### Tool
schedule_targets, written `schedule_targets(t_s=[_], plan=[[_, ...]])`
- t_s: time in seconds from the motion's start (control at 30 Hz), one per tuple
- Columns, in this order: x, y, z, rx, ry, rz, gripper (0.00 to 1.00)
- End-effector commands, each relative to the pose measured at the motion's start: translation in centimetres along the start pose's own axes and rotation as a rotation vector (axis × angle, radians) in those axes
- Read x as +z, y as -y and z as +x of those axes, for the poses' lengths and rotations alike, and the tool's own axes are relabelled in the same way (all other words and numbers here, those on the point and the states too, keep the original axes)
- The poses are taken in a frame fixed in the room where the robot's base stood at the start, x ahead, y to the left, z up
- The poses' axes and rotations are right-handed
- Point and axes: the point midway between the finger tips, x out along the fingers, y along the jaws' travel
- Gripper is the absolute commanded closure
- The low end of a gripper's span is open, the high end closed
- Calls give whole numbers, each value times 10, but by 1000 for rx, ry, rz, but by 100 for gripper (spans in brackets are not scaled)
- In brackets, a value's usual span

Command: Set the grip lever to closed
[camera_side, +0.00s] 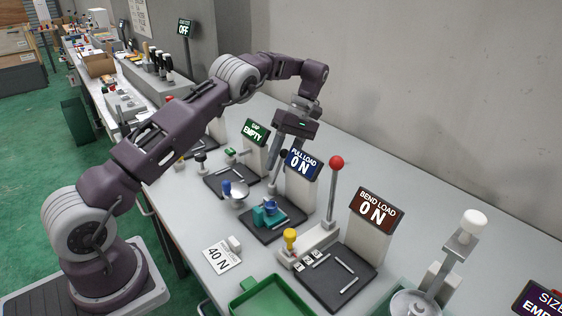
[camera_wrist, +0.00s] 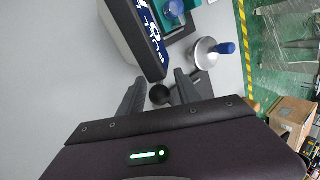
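A black ball knob (camera_wrist: 159,94) sits between my gripper's fingers in the wrist view. It appears to top the grip lever, though its shaft is hidden and I cannot tell the lever's position. My gripper (camera_wrist: 161,88) is open, with a finger on either side of the knob and small gaps showing. In the side view my gripper (camera_side: 286,152) points down behind the blue "PULL LOAD 0 N" display (camera_side: 303,164). A teal fixture with a blue part (camera_side: 268,212) stands on a dark plate in front of that display.
A tall red-knobbed lever (camera_side: 336,163) stands right of my gripper, beside the "BEND LOAD 0 N" display (camera_side: 374,210). The green "GAP EMPTY" display (camera_side: 256,132) is to the left. A silver dish with a blue handle (camera_side: 235,192) and a green tray (camera_side: 268,300) are nearer the front.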

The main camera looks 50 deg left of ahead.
Motion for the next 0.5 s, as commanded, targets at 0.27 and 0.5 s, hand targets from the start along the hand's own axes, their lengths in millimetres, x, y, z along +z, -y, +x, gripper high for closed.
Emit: schedule_targets(t_s=[0.27,0.5], plan=[[0,2,-1,27,-2,-2,60],[2,12,0,177,-29,-3,60]])
